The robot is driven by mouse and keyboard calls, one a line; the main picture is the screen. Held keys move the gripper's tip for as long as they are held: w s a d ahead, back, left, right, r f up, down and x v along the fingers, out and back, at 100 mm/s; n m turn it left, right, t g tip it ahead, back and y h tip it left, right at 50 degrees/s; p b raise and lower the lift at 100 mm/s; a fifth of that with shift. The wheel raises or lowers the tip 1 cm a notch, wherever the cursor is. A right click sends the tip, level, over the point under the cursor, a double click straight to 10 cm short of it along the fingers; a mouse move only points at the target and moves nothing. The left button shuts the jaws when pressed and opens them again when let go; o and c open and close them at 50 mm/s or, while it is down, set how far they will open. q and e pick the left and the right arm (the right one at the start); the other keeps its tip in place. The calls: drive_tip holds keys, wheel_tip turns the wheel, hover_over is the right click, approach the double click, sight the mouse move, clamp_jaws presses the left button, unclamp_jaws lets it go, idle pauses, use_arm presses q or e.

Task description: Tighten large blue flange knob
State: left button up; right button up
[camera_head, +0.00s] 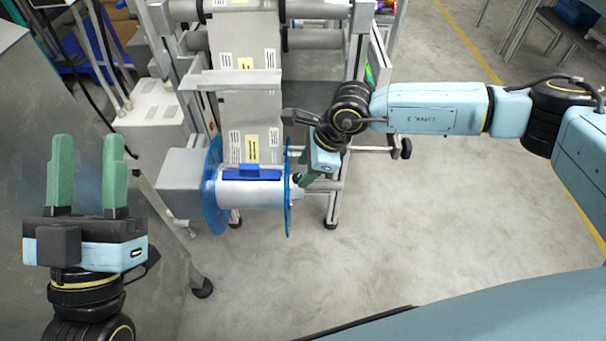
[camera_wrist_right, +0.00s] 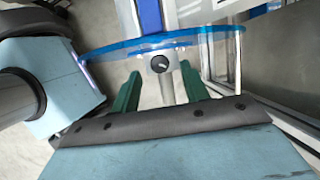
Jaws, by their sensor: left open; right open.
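A reel with two blue flanges (camera_head: 288,210) is mounted on the machine's shaft, with web material running up from its core (camera_head: 250,192). In the right wrist view, a small round dark knob (camera_wrist_right: 160,63) with a light mark sits at the centre of the near blue flange (camera_wrist_right: 205,36). My right gripper (camera_wrist_right: 160,82) is open, its green fingers on either side of the knob; I cannot tell whether they touch it. In the head view the right gripper (camera_head: 304,171) is at the flange's right side, largely hidden. My left gripper (camera_head: 88,146) is open and empty, at the left.
The machine frame (camera_head: 352,60) with rollers stands behind the reel. A large grey metal panel (camera_head: 35,95) lies close to my left arm. A grey box (camera_head: 180,175) adjoins the reel's left side. The floor (camera_head: 440,220) at the right is clear.

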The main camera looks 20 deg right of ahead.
use_arm(q)
drive_tip(key=shift+s+a+r+t, duration=0.1)
drive_tip(key=shift+s+r+t, duration=0.3)
drive_tip(key=shift+t, duration=0.2)
use_arm(e)
drive_tip(key=shift+x, duration=0.9)
clamp_jaws()
drive_tip(key=shift+s+r+m+t+p, duration=0.15)
drive_tip(key=shift+m+t+p, duration=0.2)
drive_tip(key=shift+m, duration=0.25)
drive_tip(key=shift+a+m+p, duration=0.1)
drive_tip(key=shift+m+p, duration=0.45)
drive_tip(key=shift+m, duration=0.25)
use_arm(q)
drive_tip(key=shift+w+d+f+g+y, duration=0.15)
drive_tip(key=shift+w+f+g, duration=0.3)
drive_tip(key=shift+f+g, duration=0.25)
drive_tip(key=shift+w+f+g+y, duration=0.2)
drive_tip(key=shift+w+f+g, duration=0.25)
drive_tip(key=shift+f+g, duration=0.3)
drive_tip(key=shift+w+d+f+g+y, duration=0.15)
drive_tip(key=shift+w+f+g, duration=0.35)
drive_tip(key=shift+g, duration=0.35)
use_arm(e)
drive_tip(key=shift+m+t+h, duration=0.3)
drive_tip(key=shift+m+t, duration=0.15)
drive_tip(key=shift+m, duration=0.35)
unclamp_jaws()
